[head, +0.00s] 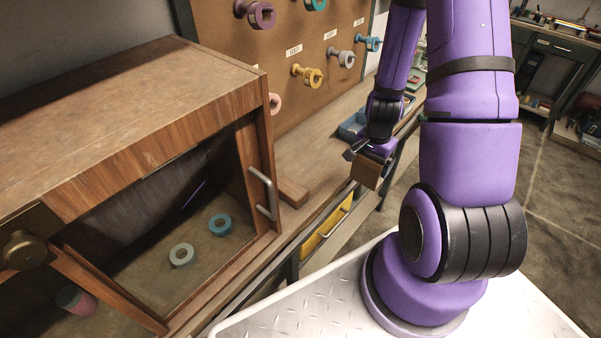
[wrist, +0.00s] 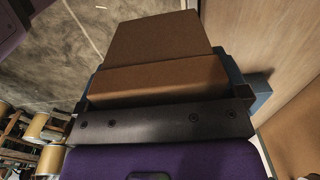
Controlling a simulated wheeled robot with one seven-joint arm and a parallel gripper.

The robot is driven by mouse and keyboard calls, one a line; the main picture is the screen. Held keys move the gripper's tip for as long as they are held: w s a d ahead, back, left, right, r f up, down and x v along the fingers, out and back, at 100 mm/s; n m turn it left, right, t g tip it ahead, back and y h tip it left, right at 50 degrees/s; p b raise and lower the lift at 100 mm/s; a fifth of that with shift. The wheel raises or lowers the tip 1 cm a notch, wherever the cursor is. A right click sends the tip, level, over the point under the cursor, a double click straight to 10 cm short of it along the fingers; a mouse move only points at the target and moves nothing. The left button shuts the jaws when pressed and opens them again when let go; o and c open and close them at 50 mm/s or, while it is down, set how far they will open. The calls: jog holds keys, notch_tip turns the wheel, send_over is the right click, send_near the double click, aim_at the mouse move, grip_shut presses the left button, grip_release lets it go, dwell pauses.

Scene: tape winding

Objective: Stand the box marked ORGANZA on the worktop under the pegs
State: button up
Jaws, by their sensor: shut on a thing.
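My gripper (head: 366,160) is shut on a brown box (head: 368,174) and holds it in the air by the front edge of the worktop (head: 325,186). In the wrist view the box (wrist: 160,42) shows plain brown faces between the jaws; no marking can be read on it. Colored rolls hang on the pegs (head: 308,75) of the brown pegboard (head: 290,45) behind the worktop. The board's small labels are too small to read surely.
A wooden cabinet (head: 130,120) with a glazed front stands at left; rolls (head: 182,255) lie inside. A brown block (head: 292,192) lies on the worktop by its handle. A blue tray (head: 350,128) stands farther back. Worktop between block and tray looks clear.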

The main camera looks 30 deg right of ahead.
jog(key=shift+w+a+f, duration=0.6)
jog(key=shift+w+f, duration=0.25)
jog(key=shift+w, duration=1.7)
jog(key=shift+w+a+f, duration=0.6)
jog(key=shift+w+f, duration=0.2)
jog(key=shift+w, duration=1.7)
jog(key=shift+w+a+f, duration=0.6)
jog(key=shift+w+f, duration=0.25)
jog(key=shift+w, duration=1.7)
jog(key=shift+f, duration=0.15)
jog(key=o, duration=0.7)
jog(key=shift+c, duration=0.2)
